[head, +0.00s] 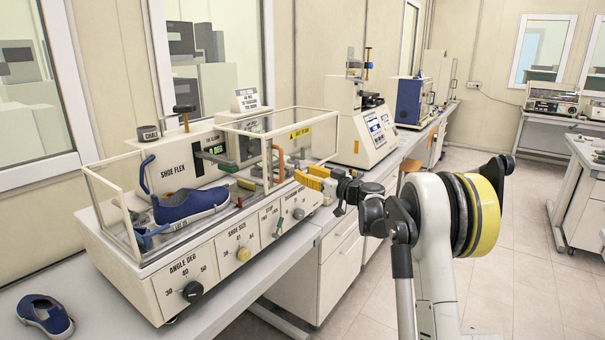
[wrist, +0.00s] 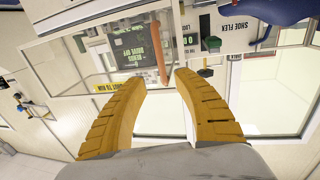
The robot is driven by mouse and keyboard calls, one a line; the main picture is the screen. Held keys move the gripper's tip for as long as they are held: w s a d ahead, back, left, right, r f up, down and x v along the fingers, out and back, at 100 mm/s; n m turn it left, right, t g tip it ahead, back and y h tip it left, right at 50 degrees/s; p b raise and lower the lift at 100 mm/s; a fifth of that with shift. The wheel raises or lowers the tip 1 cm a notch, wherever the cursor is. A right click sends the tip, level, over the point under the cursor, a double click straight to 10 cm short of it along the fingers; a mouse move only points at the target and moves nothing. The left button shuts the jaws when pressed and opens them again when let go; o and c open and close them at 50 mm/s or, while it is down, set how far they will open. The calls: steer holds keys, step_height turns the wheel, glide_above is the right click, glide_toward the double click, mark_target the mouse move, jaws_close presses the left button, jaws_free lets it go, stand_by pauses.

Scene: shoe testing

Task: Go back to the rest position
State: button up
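My gripper (head: 303,179) has two yellow fingers and reaches in from the right over the front right part of the shoe flex machine (head: 215,245). In the wrist view the fingers (wrist: 158,82) stand apart, with nothing clamped between them. An orange handle (head: 278,162) is just beyond the fingertips; in the wrist view its end (wrist: 160,62) lines up with the gap. I cannot tell the exact distance to it.
Another blue shoe (head: 45,315) lies on the bench at the lower left. A white test instrument (head: 362,140) stands behind. The floor (head: 520,255) at right is clear.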

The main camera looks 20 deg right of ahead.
steer(key=s+a+f+m+g+h+b, duration=0.15)
steer(key=s+a+g+b, duration=0.35)
steer(key=s+a, duration=1.35)
steer(key=s+f+m+g+h+b, duration=0.1)
steer(key=s+f, duration=0.4)
steer(key=s, duration=0.5)
steer(key=s+d+f+m+g+h+b, duration=0.1)
steer(key=s+f+g+h, duration=0.1)
steer(key=s+f, duration=0.4)
steer(key=s+d+f+m+g+h+b, duration=0.1)
steer(key=s+f, duration=0.4)
steer(key=s, duration=1.1)
steer(key=shift+f+g+h, duration=0.2)
steer(key=shift+g+h, duration=0.1)
steer(key=shift+h, duration=0.45)
